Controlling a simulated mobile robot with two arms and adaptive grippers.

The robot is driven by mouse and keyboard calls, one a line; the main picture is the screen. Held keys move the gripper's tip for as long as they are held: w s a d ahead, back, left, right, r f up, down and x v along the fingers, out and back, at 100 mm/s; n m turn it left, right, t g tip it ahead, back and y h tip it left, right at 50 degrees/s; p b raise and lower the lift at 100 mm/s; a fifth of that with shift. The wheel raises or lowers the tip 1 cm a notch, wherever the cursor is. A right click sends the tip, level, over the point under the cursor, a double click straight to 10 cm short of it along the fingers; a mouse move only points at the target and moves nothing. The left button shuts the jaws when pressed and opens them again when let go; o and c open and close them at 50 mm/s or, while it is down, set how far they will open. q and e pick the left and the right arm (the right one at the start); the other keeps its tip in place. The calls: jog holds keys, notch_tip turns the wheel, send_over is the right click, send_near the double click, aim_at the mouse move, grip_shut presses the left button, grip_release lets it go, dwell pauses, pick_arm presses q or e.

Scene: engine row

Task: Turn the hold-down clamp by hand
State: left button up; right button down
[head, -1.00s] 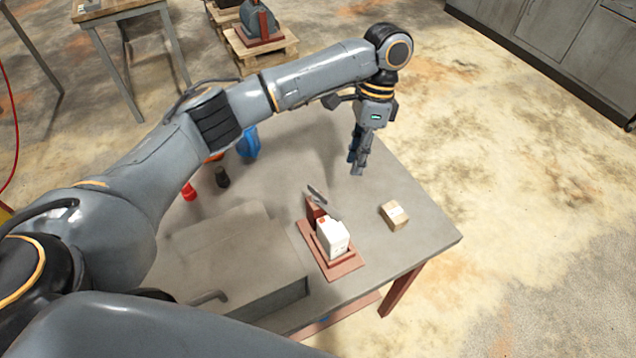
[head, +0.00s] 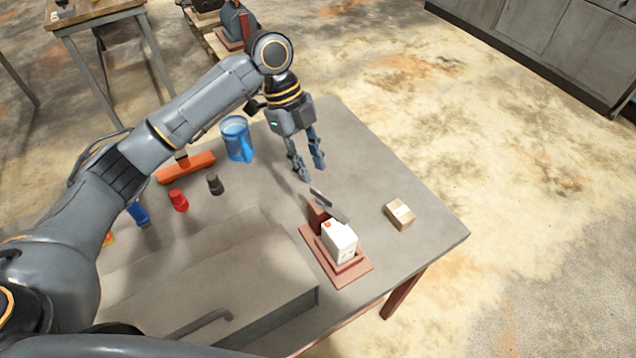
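The hold-down clamp stands on a dark red base plate (head: 353,273) on the grey table. It has a short red post (head: 316,214) and a grey clamp arm (head: 328,204) on top, tilted across the post. A white block (head: 340,241) with a small red mark sits on the base plate beside the post. My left gripper (head: 310,171) is just behind and above the clamp arm, pointing down. Its two fingers are apart with nothing between them, and I see no contact with the clamp. My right gripper is out of view.
A small cardboard box (head: 399,214) lies right of the clamp. A blue jug (head: 237,139), an orange tool (head: 186,167), a red bottle (head: 178,201) and a dark bottle (head: 215,184) stand to the left. A large grey box (head: 215,275) fills the front left.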

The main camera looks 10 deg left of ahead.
aim_at(321, 194)
pick_arm(q)
jog(key=p+x, duration=0.1)
jog(key=x, duration=0.5)
jog(key=shift+s+d+f, duration=0.1)
jog(key=shift+f, duration=0.15)
grip_shut()
